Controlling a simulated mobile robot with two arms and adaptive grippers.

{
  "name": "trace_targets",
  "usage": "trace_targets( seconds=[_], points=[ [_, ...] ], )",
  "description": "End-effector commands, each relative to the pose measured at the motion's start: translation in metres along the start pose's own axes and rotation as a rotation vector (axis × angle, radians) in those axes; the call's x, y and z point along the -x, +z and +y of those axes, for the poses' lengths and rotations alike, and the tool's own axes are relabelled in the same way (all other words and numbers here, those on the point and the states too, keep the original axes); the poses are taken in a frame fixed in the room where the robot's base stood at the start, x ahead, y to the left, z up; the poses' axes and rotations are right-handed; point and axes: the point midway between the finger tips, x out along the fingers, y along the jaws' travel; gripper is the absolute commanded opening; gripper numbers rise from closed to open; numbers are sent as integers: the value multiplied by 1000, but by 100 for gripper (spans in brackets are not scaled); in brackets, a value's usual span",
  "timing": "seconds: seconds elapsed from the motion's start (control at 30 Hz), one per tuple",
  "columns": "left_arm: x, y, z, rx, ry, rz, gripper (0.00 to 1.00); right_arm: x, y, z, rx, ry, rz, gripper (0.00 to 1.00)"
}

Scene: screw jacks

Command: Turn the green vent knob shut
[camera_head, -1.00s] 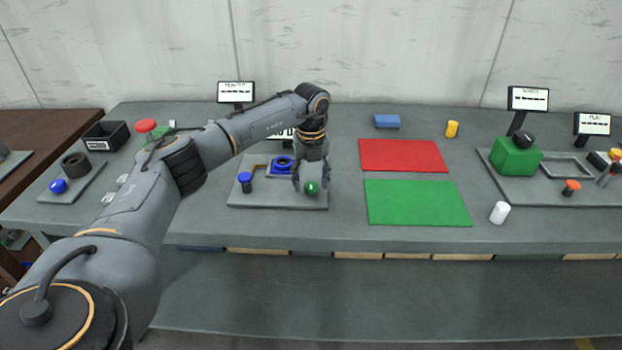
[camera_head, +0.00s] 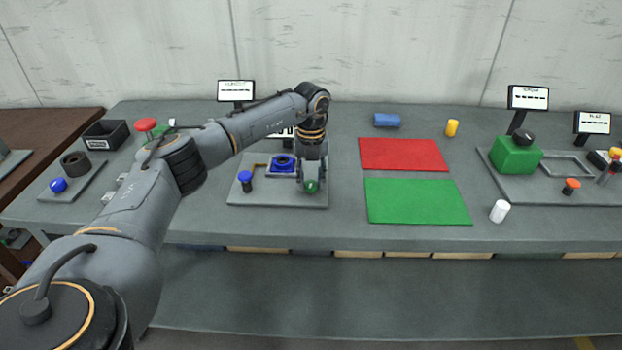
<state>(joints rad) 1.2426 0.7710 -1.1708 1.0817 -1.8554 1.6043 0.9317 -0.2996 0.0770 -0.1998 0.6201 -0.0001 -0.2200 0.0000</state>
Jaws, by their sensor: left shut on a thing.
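The green vent knob (camera_head: 311,187) is at the front right of a grey base plate (camera_head: 270,199) on the bench. My left gripper (camera_head: 311,183) points down over the knob from above. Its fingers are shut on the knob, one at each side, and hide part of it. How far the knob is turned cannot be told. My right gripper is not in view.
A red mat (camera_head: 403,154) and a green mat (camera_head: 416,201) lie to the right. A white cylinder (camera_head: 499,211) stands near the front edge.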

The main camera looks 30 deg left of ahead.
Motion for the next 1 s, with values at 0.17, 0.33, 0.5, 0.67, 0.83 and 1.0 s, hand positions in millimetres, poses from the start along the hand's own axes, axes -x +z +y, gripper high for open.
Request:
trace_targets(
  seconds=[0.17,0.33,0.5,0.67,0.83,1.0],
  points=[
    [0,0,0,-134,1,1,1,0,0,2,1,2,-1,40],
    [0,0,0,-292,1,2,1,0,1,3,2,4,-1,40],
    [0,0,0,-454,0,2,1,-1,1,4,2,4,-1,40],
    [0,0,0,-606,0,2,1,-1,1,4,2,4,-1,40],
    [0,0,0,-768,0,2,1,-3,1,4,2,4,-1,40],
    [-1,0,0,-929,1,1,1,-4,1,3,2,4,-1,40]
  ],
)
